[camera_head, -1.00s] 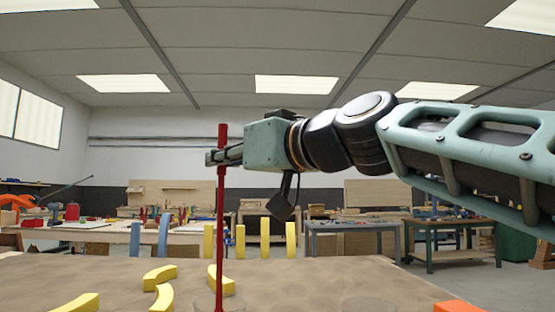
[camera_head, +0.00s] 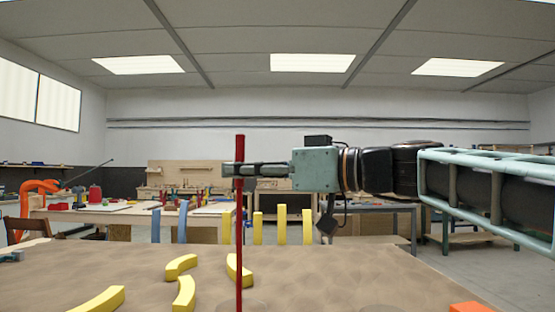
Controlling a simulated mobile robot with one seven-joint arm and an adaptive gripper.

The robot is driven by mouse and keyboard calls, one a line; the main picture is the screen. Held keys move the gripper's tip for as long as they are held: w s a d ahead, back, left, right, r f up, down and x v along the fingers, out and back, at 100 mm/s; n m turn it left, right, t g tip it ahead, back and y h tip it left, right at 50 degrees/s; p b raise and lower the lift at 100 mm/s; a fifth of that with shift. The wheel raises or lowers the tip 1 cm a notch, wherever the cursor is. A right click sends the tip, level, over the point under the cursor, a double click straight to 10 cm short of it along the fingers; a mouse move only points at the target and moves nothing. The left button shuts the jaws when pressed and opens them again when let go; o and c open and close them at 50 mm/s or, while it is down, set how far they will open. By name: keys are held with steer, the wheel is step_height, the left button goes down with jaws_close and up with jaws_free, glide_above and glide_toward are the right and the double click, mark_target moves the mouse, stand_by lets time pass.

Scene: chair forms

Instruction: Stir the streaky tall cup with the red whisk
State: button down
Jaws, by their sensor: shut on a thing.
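The red whisk (camera_head: 239,225) is a long thin red rod, upright, running down past the bottom edge of the head view. My gripper (camera_head: 233,170) is shut on its upper part, with a short length sticking out above the fingers. The whisk's lower end is out of view. A faint round shape (camera_head: 257,305) shows at the bottom edge beside the rod, and another faint round shape (camera_head: 380,308) lies to its right. Both are cut off, so I cannot tell whether either is the streaky tall cup or whether the whisk is inside one.
Several yellow curved pieces (camera_head: 181,266) lie on the sandy brown table (camera_head: 330,272) left of and around the whisk. An orange block (camera_head: 469,308) is at the bottom right. Yellow and blue upright bars (camera_head: 182,222) stand behind the table. Workbenches (camera_head: 110,211) line the back.

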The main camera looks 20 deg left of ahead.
stand_by(0.3)
step_height(320, 180, up, 16)
steer(key=p, duration=1.3)
stand_by(0.9)
step_height(320, 180, up, 4)
steer(key=p, duration=0.3)
steer(key=shift+w, duration=0.1)
stand_by(1.0)
